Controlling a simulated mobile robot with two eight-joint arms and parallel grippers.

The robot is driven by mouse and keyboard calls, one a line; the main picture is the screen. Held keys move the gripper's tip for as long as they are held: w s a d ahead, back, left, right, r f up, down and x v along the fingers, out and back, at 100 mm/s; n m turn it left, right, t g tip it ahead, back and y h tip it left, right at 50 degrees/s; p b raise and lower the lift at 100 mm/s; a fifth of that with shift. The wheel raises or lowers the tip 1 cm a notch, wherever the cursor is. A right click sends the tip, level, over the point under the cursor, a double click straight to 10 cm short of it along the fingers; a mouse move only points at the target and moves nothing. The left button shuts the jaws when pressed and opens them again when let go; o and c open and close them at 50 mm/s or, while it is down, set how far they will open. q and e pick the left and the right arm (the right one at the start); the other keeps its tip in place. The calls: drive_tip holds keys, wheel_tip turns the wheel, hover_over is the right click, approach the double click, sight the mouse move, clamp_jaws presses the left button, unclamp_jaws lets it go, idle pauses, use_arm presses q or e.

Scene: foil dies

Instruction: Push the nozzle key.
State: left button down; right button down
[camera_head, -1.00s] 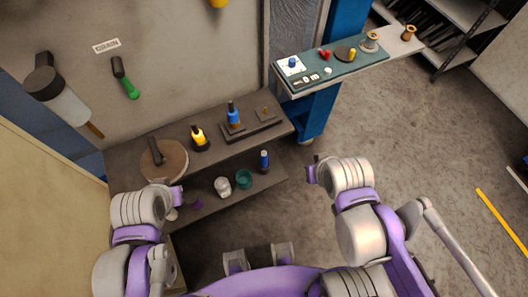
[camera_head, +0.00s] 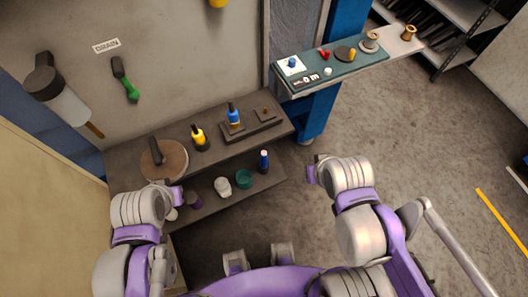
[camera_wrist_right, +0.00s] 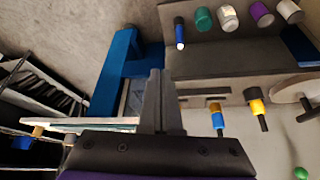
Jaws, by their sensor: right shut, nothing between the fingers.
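A teal board (camera_head: 345,68) lies on the narrow shelf at the upper right of the head view. At its left end are a white plate with a blue knob (camera_head: 292,63) and a small dark strip with white marks (camera_head: 306,79). I cannot tell which part there is the nozzle key. My right gripper (camera_head: 311,174) is in front of and below this shelf, apart from it. In the right wrist view my right gripper (camera_wrist_right: 161,85) is shut and empty. My left gripper (camera_head: 178,196) is by the lower left shelf; its jaws are too small to read.
The board also carries a red part (camera_head: 324,54) and a dark disc (camera_head: 345,53); spools (camera_head: 370,42) stand to its right. A two-level brown shelf (camera_head: 240,150) holds bottles, cups and a round lidded pan (camera_head: 163,160). A blue post (camera_head: 322,105) supports the narrow shelf.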

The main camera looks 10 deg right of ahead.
sight(266, 153)
idle(0.4)
